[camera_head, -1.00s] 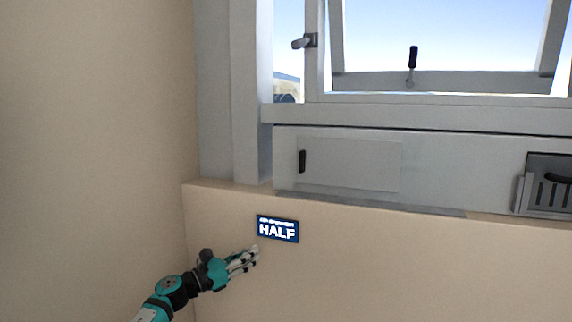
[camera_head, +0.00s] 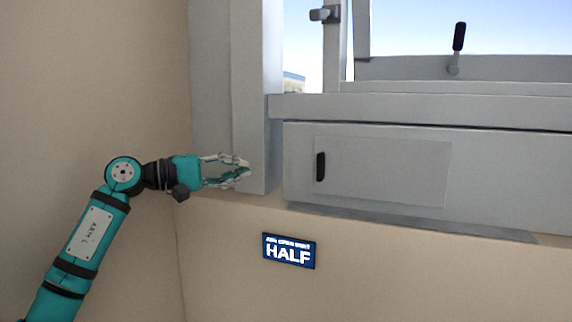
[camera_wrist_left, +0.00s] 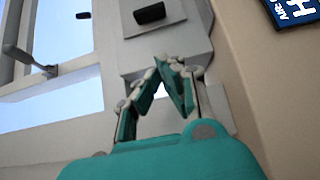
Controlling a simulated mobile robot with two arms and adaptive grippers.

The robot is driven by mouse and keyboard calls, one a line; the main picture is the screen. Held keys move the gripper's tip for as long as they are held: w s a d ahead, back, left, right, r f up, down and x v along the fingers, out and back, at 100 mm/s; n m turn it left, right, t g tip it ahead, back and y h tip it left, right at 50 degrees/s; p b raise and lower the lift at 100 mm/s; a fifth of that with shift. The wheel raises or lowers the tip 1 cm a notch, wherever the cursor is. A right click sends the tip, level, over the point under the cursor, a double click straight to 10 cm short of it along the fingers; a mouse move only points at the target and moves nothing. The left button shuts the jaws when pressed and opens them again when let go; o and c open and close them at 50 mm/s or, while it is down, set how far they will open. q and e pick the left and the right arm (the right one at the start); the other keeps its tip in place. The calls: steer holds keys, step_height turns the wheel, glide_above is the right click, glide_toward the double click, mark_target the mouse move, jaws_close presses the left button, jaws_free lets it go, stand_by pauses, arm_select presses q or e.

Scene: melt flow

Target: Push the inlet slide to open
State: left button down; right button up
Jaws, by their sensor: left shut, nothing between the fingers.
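The inlet slide (camera_head: 385,172) is a flat grey panel on the front of a grey box below the window, with a black handle (camera_head: 320,166) near its left edge. The handle also shows in the left wrist view as a black block (camera_wrist_left: 149,13) on a grey plate, beyond the fingertips. My left gripper (camera_head: 246,166) is shut and empty. It points right, left of the handle and apart from it, at about the same height in the picture. My right gripper is in neither view.
A blue sign reading HALF (camera_head: 289,251) is on the beige wall below the box. A grey upright post (camera_head: 255,90) stands behind the left fingers. The window above has a latch (camera_head: 325,14) and a black-handled lever (camera_head: 458,45).

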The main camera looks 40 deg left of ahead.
arm_select(q)
steer(key=p+x, duration=0.2)
steer(key=x, duration=0.1)
steer(key=p+x, duration=0.3)
steer(key=x, duration=0.1)
steer(key=d+r+p+x, duration=0.1)
steer(key=p+x, duration=0.1)
steer(key=x, duration=0.1)
steer(key=shift+s+d+r+p, duration=0.15)
steer(key=shift+s+p, duration=0.05)
steer(key=shift+p, duration=0.15)
steer(key=d+p, duration=0.1)
steer(key=d, duration=0.2)
steer(key=shift+w+d+f+p, duration=0.2)
steer(key=shift+d+f+p, duration=0.05)
steer(key=shift+f+p, duration=0.1)
